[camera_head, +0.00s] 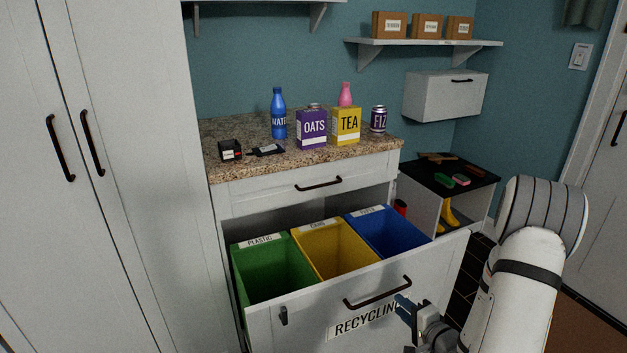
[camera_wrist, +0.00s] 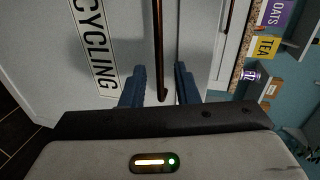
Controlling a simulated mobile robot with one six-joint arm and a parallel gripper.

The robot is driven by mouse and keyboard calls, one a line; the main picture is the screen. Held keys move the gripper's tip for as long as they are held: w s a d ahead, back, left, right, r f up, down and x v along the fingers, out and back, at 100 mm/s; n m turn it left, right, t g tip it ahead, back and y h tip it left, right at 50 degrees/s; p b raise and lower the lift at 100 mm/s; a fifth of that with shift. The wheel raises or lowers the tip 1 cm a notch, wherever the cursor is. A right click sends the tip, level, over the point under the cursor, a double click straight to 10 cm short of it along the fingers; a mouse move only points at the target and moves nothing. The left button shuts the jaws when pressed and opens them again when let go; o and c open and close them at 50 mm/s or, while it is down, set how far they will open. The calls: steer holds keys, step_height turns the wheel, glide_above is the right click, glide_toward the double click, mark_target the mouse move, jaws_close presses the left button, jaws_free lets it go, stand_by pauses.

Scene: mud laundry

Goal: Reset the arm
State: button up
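My gripper (camera_head: 404,305) is in front of the recycling drawer's white front, just below the right end of its dark bar handle (camera_head: 377,294). In the wrist view my gripper's two blue fingers (camera_wrist: 160,88) stand apart, with nothing held. The handle (camera_wrist: 158,45) shows between and beyond them; I cannot tell how far off it is. The recycling drawer (camera_head: 290,330) is pulled out, showing a green plastic bin (camera_head: 240,270), a yellow cans bin (camera_head: 310,252) and a blue bin (camera_head: 373,228). My white arm comes in from the right.
The granite counter (camera_head: 225,180) holds a blue bottle (camera_head: 278,115), an OATS box (camera_head: 311,130), a TEA box (camera_head: 345,125), a FIZZ can (camera_head: 378,120) and small dark items. A low black-topped shelf unit (camera_head: 425,172) stands right of the drawer. Tall white cabinets (camera_head: 130,200) stand left.

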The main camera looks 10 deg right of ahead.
step_height(320, 180, up, 20)
steer(key=s+a+n+g+h+p, duration=0.2)
steer(key=n+g+h+p, duration=0.4)
steer(key=n+p, duration=0.25)
steer(key=s+a+r+n+g+p, duration=0.2)
steer(key=s+a+r, duration=0.4)
steer(key=s, duration=0.3)
steer(key=s+a+r+n+g+y+p, duration=0.1)
steer(key=s+a+r+n+g+p, duration=0.2)
steer(key=s+a+r, duration=0.3)
steer(key=s+r+p, duration=0.1)
steer(key=s+r, duration=0.1)
steer(key=s, duration=0.1)
steer(key=shift+a+r+g, duration=0.3)
steer(key=shift+g, duration=0.1)
